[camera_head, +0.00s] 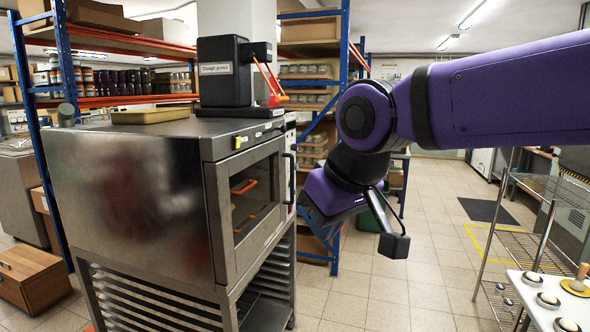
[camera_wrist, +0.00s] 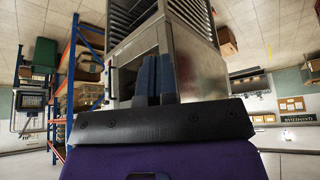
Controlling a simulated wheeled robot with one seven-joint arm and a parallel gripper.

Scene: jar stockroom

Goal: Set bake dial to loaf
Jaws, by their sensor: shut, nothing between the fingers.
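The steel oven (camera_head: 130,190) stands on a rack base at the left of the head view, with its glass door (camera_head: 250,190) facing right. A narrow control panel (camera_head: 291,165) shows edge-on beyond the door. I cannot make out the bake dial or its marks. My gripper (camera_wrist: 155,78) shows in the wrist view with two dark blue fingers close together, shut and empty. The oven (camera_wrist: 198,75) appears behind them there, turned over in the picture. In the head view my purple hand hangs in front of the oven's right side, apparently clear of it; its fingertips are not clear there.
A black dough press (camera_head: 222,80) and a yellowish tray (camera_head: 150,116) sit on the oven. Blue-and-orange shelving (camera_head: 345,60) stands behind. A wire rack (camera_head: 545,205) and white tray (camera_head: 540,305) are at the right. The tiled floor between is free.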

